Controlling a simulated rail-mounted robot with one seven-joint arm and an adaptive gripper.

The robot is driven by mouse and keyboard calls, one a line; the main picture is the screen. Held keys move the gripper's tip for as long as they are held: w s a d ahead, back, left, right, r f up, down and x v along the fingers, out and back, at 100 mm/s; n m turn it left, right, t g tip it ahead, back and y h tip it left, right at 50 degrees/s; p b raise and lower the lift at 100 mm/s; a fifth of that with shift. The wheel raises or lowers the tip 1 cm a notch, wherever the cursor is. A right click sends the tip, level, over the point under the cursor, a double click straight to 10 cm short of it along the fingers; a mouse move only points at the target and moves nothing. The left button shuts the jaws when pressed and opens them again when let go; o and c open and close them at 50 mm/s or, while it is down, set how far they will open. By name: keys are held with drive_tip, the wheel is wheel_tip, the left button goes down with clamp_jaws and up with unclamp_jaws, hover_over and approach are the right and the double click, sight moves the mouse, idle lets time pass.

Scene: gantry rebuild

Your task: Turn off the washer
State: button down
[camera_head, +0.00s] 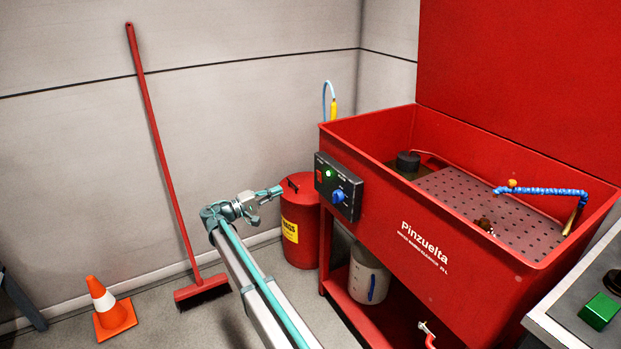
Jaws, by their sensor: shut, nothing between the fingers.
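The washer (425,262) is a red open basin on legs, marked "Pinzuelta", on the right of the head view. A dark control box (345,205) sits at the left end of its front wall. The box carries a red switch (319,175), a lit green light (328,174) and a blue knob (338,196). My gripper (280,189) is shut and empty. In the picture it is left of the control box, in front of the red bin, and apart from the box. Its fingertips look small here, and their distance from the box is hard to tell.
A red bin (299,235) with a yellow label stands left of the washer. A broom (160,150) leans on the wall, with a traffic cone (110,310) nearby. A grey bench (570,310) with a green block (600,310) is at bottom right.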

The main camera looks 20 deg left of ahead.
sight(318, 174)
drive_tip(key=shift+w+d, duration=0.1)
drive_tip(key=x, duration=1.3)
drive_tip(key=shift+w+d, duration=0.15)
drive_tip(key=shift+w, duration=0.2)
